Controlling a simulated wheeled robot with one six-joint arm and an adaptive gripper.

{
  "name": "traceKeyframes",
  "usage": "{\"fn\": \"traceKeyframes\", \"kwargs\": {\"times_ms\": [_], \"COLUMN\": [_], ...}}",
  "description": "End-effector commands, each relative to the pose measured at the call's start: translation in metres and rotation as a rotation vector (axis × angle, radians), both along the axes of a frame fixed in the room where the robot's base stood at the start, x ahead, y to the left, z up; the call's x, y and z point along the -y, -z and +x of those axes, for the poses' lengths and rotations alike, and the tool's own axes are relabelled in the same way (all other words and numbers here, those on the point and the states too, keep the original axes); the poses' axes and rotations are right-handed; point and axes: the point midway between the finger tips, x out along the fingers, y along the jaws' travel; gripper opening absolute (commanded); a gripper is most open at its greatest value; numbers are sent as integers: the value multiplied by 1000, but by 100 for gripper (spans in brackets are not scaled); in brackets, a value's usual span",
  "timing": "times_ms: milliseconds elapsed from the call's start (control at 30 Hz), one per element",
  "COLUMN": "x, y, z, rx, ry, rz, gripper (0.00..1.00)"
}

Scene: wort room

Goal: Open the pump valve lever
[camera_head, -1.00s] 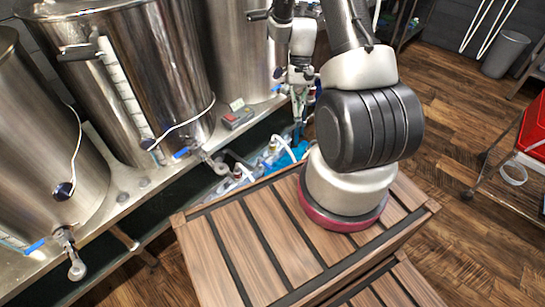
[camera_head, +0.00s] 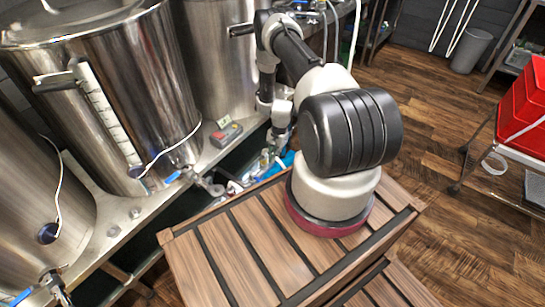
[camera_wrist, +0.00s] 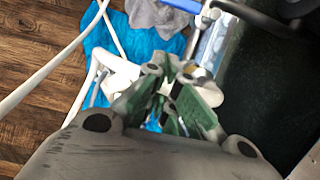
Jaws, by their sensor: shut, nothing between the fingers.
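My gripper (camera_wrist: 172,88) shows in the wrist view with its green-padded fingers closed together and nothing held. It hangs over white fittings and a bright blue cloth-like patch (camera_wrist: 140,40). In the head view the arm reaches down at the shelf's front edge, and the fingertips cannot be made out there. A blue bar (camera_wrist: 250,14) lies at the top of the wrist view beside a dark surface; I cannot tell whether it is the pump valve lever. In the head view a blue-handled valve (camera_head: 173,177) sits on the middle kettle, left of my arm.
Steel kettles (camera_head: 130,90) stand on a steel shelf at left, with a red and grey box (camera_head: 226,134) near the edge. White hoses (camera_wrist: 60,65) cross the wrist view. A red crate (camera_head: 522,110) stands on a rack at right. The wooden floor (camera_head: 425,120) behind my arm is open.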

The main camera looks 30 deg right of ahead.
Motion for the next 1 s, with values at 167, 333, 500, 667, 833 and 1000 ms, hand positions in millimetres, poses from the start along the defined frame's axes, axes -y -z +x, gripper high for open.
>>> {"fn": "traceKeyframes", "kwargs": {"times_ms": [167,333,500,667,833,1000], "x": [-10,-23,-44,-52,-53,-53], "y": [40,64,63,63,63,63], "z": [-5,-8,-16,-19,-20,-19], "rx": [-2,-2,-2,-1,-1,-1], "ry": [-1,-4,-3,-2,-3,-2], "rz": [0,2,1,1,1,1], "gripper": [0,0,0,0,0,0]}}
